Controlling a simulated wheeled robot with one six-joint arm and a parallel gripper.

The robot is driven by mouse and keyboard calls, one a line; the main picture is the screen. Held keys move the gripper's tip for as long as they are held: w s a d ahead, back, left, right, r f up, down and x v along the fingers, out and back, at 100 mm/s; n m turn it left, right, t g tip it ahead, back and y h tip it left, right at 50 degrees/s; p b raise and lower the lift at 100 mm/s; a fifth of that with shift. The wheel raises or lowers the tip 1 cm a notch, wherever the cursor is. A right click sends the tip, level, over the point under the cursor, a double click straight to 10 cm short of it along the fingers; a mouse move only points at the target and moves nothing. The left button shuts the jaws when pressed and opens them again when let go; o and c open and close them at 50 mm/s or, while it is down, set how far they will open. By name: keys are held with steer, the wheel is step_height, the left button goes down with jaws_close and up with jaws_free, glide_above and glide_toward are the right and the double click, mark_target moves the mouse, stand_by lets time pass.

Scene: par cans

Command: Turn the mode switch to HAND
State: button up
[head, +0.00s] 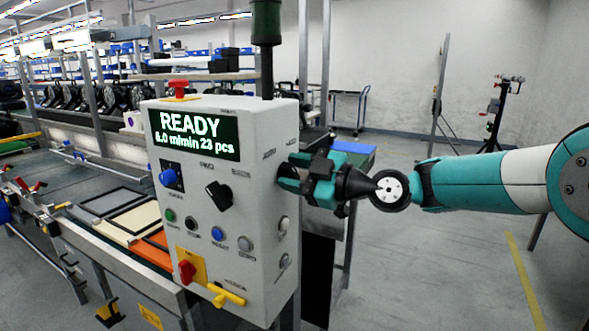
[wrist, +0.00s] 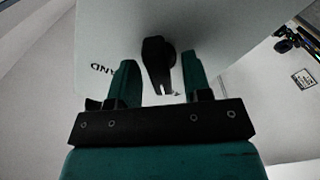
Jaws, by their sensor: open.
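My gripper (head: 290,172) is at the right side wall of the white control box (head: 225,250). In the wrist view its two teal fingers (wrist: 159,68) are open, one on each side of a black mode switch knob (wrist: 157,60). The knob's long handle lies between the fingers, with a gap on the right; contact on the left is unclear. Upside-down letters "AND" (wrist: 104,69) show left of the left finger, the rest of the word hidden. A small white mark shows by the handle's lower end. In the head view my gripper hides this knob.
The box front carries a READY display (head: 195,133), a black knob (head: 219,196), a blue knob (head: 168,178), several buttons, a red knob (head: 187,271) and a yellow handle (head: 227,295). A red button (head: 178,88) and a dark post stand on top. A conveyor lies left; floor right is open.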

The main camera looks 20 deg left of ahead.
jaws_close()
steer(key=shift+b, duration=0.35)
steer(key=m+b, duration=0.2)
steer(key=m, duration=0.1)
steer(key=shift+f, duration=0.1)
steer(key=m+b, duration=0.1)
steer(key=m, duration=0.3)
steer(key=shift+w+m, duration=0.15)
steer(key=shift+m, duration=0.15)
steer(key=m, duration=0.4)
steer(key=shift+p, duration=0.4)
steer(key=shift+w+m+p, duration=0.15)
steer(key=shift+m+p, duration=0.4)
steer(key=shift+m, duration=1.55)
